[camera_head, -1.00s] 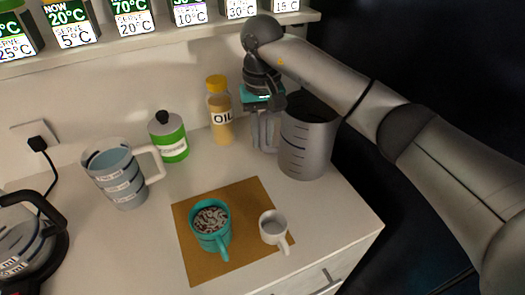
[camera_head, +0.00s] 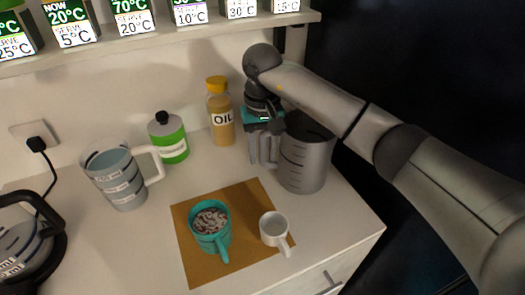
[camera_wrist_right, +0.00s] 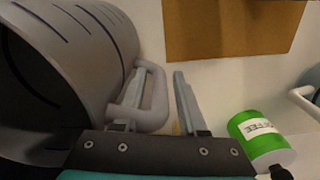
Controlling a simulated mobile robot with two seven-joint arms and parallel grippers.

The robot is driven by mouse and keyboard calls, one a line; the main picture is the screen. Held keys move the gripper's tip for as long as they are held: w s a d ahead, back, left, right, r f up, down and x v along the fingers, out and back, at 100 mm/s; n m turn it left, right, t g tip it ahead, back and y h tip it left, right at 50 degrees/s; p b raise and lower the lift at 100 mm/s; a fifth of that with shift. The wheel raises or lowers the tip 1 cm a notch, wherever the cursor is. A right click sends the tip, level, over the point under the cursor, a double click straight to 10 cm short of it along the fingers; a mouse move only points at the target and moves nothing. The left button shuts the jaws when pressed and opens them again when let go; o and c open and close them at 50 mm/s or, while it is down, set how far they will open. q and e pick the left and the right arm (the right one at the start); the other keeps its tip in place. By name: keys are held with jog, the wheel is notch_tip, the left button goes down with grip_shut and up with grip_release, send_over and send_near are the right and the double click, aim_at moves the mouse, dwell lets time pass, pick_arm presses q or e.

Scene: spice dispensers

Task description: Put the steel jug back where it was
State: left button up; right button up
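The steel jug (camera_head: 303,162), a grey pitcher with dark measuring lines, stands upright on the counter near its right edge. It looms on its side at the left of the right wrist view (camera_wrist_right: 95,55), its handle (camera_wrist_right: 158,95) toward my fingers. My right gripper (camera_head: 263,150) is at the handle from behind. In the wrist view my right gripper (camera_wrist_right: 158,100) has its fingers apart on either side of the handle bar, one inside the loop; a gap shows beside the other finger. Whether the jug's base touches the counter is hard to tell. My left gripper is out of view.
The oil bottle (camera_head: 221,115) stands just left of the gripper, the green coffee canister (camera_head: 168,140) further left. A clear measuring jug (camera_head: 118,180), a teal mug (camera_head: 209,225) and a white cup (camera_head: 273,228) on the brown mat (camera_head: 199,266) stand in front. A shelf (camera_head: 150,42) hangs above.

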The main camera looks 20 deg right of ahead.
jog(key=shift+o, duration=0.6)
jog(key=shift+r, duration=0.2)
notch_tip(320, 180, up, 12)
jog(key=shift+f+p, duration=0.1)
jog(key=shift+p, duration=0.65)
